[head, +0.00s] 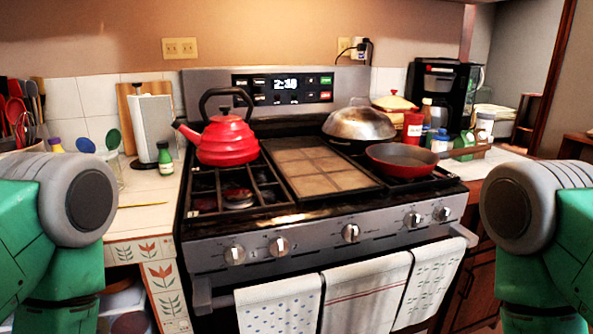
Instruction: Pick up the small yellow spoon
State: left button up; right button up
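A thin yellow item (143,204) lies flat on the tiled counter to the left of the stove, near the counter's front edge. It looks like a small spoon, but its bowl is too small to make out. My left and right arms show only as green and grey links at the two sides of the picture. Neither gripper is in view, so I cannot see their fingers or whether they hold anything.
The stove (330,232) fills the middle, with a red kettle (228,140), a red pan (401,157) and a wok lid (359,123). A green bottle (165,158) stands behind the yellow item. The left counter (150,188) is clear around it.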

aim_at(154, 203)
jog(key=u, duration=1.1)
